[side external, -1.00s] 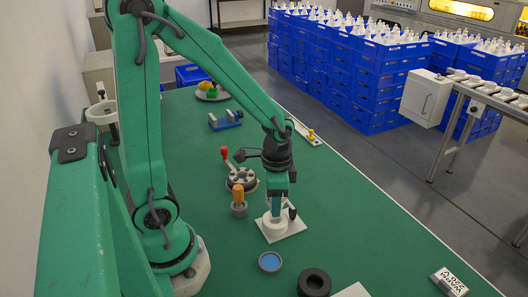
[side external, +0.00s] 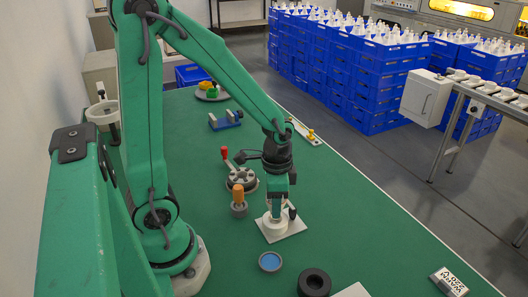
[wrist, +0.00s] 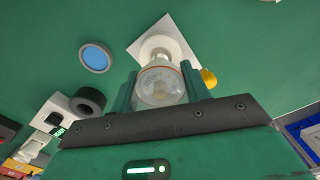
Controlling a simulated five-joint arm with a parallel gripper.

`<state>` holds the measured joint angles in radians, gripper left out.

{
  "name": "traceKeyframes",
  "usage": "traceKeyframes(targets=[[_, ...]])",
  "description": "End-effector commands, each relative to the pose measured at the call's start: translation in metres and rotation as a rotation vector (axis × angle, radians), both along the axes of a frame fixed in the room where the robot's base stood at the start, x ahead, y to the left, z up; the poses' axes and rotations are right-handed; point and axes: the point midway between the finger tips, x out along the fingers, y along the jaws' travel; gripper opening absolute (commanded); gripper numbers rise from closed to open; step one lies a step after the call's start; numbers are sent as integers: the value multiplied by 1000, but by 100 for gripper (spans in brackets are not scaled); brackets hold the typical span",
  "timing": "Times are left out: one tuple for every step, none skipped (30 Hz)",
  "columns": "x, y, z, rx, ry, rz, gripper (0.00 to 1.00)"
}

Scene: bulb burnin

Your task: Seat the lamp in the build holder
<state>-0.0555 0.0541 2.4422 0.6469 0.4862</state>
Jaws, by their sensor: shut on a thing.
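My gripper (wrist: 163,92) is shut on the lamp (wrist: 160,84), a clear round bulb with a thin reddish ring, gripped between two green fingers. The white round holder (wrist: 160,42) stands on a white square plate (wrist: 181,34) just beyond the lamp in the wrist view. In the side view my gripper (side external: 276,212) points down over the holder (side external: 274,227) on its plate (side external: 294,226). The lamp's far end lines up with the holder and overlaps it in the wrist view; how deep it sits is hidden. The lamp is mostly hidden by the fingers in the side view.
A grey round fixture (side external: 240,180) with a red handle stands behind. A label block (side external: 449,281) lies at right. The green table is clear right of the plate.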

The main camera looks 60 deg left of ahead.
Motion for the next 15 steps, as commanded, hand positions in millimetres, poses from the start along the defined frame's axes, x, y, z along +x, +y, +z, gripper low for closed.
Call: traceKeyframes(targets=[[0,0,-1,0,1,0,25],[0,0,-2,0,1,0,25],[0,0,-3,0,2,0,25],[0,0,-3,0,1,0,25],[0,0,-4,0,1,0,25],[0,0,-5,0,1,0,25],[0,0,-5,0,0,0,25],[0,0,-6,0,0,0,25],[0,0,-7,0,0,0,25],[0,0,-7,0,0,0,25],[0,0,-8,0,0,0,25],[0,0,-9,0,0,0,25],[0,0,-9,0,0,0,25],[0,0,-10,0,0,0,25],[0,0,-10,0,1,0,25]])
